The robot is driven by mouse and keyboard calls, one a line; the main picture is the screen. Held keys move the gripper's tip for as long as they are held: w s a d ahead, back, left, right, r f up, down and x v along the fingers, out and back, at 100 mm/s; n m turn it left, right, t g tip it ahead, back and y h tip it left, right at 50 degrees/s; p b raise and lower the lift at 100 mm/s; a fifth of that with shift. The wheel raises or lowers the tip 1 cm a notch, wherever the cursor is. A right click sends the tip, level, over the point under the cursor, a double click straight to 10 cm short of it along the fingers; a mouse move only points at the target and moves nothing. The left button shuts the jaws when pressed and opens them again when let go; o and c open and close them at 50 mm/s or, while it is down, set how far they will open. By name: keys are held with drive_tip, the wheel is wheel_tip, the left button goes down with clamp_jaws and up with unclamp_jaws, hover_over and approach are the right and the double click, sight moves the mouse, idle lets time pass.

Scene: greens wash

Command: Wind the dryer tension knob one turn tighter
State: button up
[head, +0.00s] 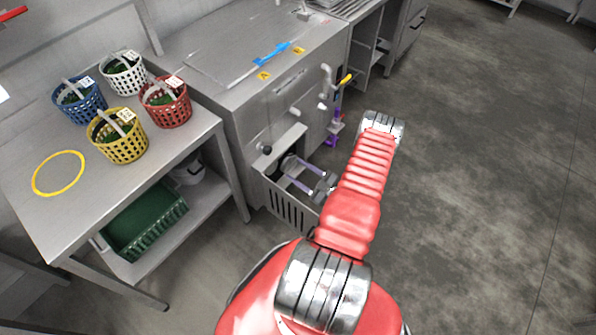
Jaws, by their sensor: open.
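The dryer appears to be the open-topped grey unit with a slotted front (289,207) below the steel counter. Pale purple bars with metallic ends (301,184) lie inside it. A small black round knob (266,150) stands at its upper left; I cannot tell for sure that it is the tension knob. Light round knobs (322,106) are on the machine's front panel above. My red arm reaches up and forward on the right, past the dryer's right side. I cannot make out my gripper's fingers; the arm hides part of the dryer's right end.
A steel table (30,150) at left bears blue (82,110), white (124,82), red (172,112) and yellow (120,147) baskets. A yellow ring (58,173) lies there, with a green crate (146,222) below. A yellow-gripped lever (345,81) juts out. Floor at right is clear.

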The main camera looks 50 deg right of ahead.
sight(270, 152)
drive_tip(key=n, duration=3.1)
drive_tip(key=shift+r, duration=0.2)
drive_tip(key=shift+w, duration=0.15)
drive_tip(key=w, duration=1.3)
drive_tip(key=shift+w+a, duration=0.25)
drive_tip(key=shift+w, duration=0.1)
